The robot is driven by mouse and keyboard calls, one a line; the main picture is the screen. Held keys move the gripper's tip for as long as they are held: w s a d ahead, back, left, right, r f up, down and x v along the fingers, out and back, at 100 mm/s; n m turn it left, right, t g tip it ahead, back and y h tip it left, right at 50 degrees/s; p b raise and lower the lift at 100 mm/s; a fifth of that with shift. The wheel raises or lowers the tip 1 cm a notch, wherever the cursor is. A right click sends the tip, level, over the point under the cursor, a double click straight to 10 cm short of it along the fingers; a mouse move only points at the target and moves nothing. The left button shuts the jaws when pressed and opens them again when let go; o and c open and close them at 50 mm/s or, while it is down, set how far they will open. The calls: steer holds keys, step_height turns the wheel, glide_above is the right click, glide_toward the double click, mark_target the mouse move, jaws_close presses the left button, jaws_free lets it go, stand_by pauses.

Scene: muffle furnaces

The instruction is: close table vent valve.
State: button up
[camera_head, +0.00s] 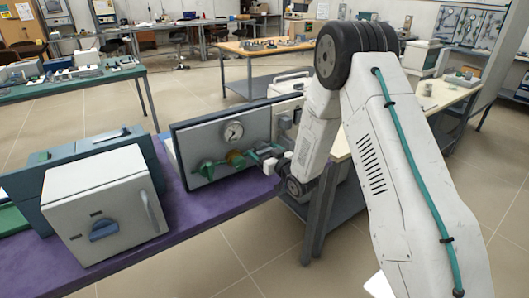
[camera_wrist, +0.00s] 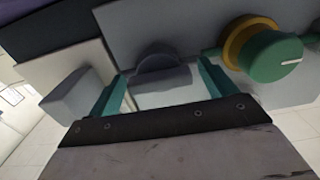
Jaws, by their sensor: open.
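A grey upright panel (camera_head: 205,137) on the purple bench carries a round dial gauge (camera_head: 233,132) and a green valve fitting (camera_head: 208,170). A green knob with a white line (camera_wrist: 275,62) and a yellow collar (camera_wrist: 240,38) shows at the right in the wrist view; the yellow part also shows on the panel in the head view (camera_head: 236,159). I cannot tell which part is the vent valve. My gripper (camera_head: 262,152) is at the panel's right side. Its teal fingers (camera_wrist: 160,72) are apart, with a grey rounded part (camera_wrist: 163,68) beyond them; contact cannot be told.
A white box with a blue-grey dial (camera_head: 104,229) and handle stands at the left on the purple bench (camera_head: 182,207). Other benches with equipment stand behind, including a green-topped one (camera_head: 80,80). Open tiled floor (camera_head: 185,105) lies between them.

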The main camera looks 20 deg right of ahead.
steer(key=c, duration=1)
steer(key=shift+n, duration=0.3)
steer(key=n, duration=0.3)
steer(key=shift+n, duration=0.4)
steer(key=n, duration=0.4)
steer(key=shift+a, duration=0.15)
steer(key=n, duration=0.5)
steer(key=shift+f, duration=0.1)
steer(key=shift+s+f+n, duration=0.1)
steer(key=shift+n, duration=2.1)
